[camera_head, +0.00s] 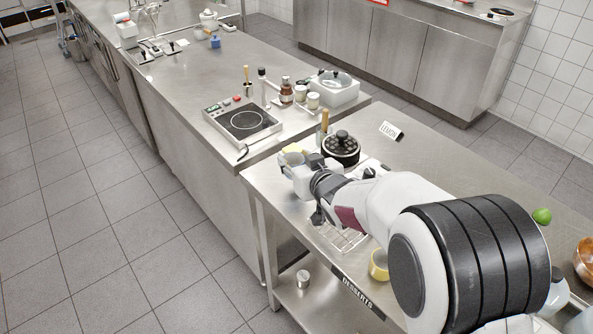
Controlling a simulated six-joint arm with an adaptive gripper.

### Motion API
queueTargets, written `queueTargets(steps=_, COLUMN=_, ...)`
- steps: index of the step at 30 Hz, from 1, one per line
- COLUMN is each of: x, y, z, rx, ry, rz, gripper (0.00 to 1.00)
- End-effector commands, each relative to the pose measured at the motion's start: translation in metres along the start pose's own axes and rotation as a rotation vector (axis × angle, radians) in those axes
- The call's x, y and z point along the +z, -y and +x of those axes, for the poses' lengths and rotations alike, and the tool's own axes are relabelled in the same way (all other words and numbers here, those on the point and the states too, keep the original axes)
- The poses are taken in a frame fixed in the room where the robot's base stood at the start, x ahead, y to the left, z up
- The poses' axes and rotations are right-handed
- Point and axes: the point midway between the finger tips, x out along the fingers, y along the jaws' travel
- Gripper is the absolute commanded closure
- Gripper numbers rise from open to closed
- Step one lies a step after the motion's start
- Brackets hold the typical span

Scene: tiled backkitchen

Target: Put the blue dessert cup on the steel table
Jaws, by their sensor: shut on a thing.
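The steel table (440,165) is the near worktop, with a "DESSERTS" label (357,292) on its front edge. My gripper (318,219) points down over the table's left part, by a wire rack (345,238). Its dark fingers are small and partly covered by my wrist. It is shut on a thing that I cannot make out. I cannot identify the blue dessert cup for certain. A small blue object (215,41) stands far back on the long counter, too small to name. My arm hides much of the table's middle.
A yellow cup (379,265) stands near the front edge beside my arm. A black lidded pot (341,148), a "LEMON" sign (391,130) and a lime (542,216) are on the table. A hob (245,121) is on the adjoining counter. The table's back right is mostly clear.

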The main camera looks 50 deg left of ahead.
Motion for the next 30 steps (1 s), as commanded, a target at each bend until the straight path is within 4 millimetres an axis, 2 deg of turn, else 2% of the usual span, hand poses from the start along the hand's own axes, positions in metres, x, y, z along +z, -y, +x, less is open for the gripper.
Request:
queueTargets(steps=7, x=0.003, y=0.000, z=0.001, rx=0.000, ry=0.000, rz=0.000, gripper=0.93)
queueTargets(steps=18, x=0.033, y=0.000, z=0.013, rx=0.000, ry=0.000, rz=0.000, gripper=0.93)
queueTargets(steps=30, x=0.035, y=0.000, z=0.014, rx=0.000, ry=0.000, rz=0.000, gripper=0.93)
